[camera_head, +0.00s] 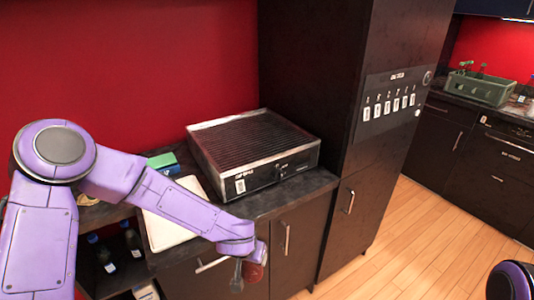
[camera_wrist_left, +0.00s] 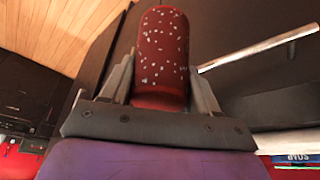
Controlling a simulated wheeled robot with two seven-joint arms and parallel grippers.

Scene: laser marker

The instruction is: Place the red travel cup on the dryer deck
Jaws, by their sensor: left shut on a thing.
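The red travel cup (camera_wrist_left: 163,55) has white specks and is held between the fingers of my left gripper (camera_wrist_left: 160,85) in the left wrist view. In the head view the gripper (camera_head: 247,268) hangs in front of the counter's front edge, and a small part of the cup (camera_head: 254,272) shows there, mostly hidden by the gripper and wrist. The dryer deck (camera_head: 250,140) appears to be the ridged dark top of the boxy appliance on the counter, with a pale metal rim. The deck is empty, above and behind the gripper. My right gripper is not in view.
A white board (camera_head: 165,228) lies on the counter left of the appliance, partly behind my left arm. A green and blue box (camera_head: 163,163) stands behind it. Bottles (camera_head: 131,238) sit on an open shelf below. A tall dark cabinet (camera_head: 345,90) stands right of the appliance; wooden floor is clear further right.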

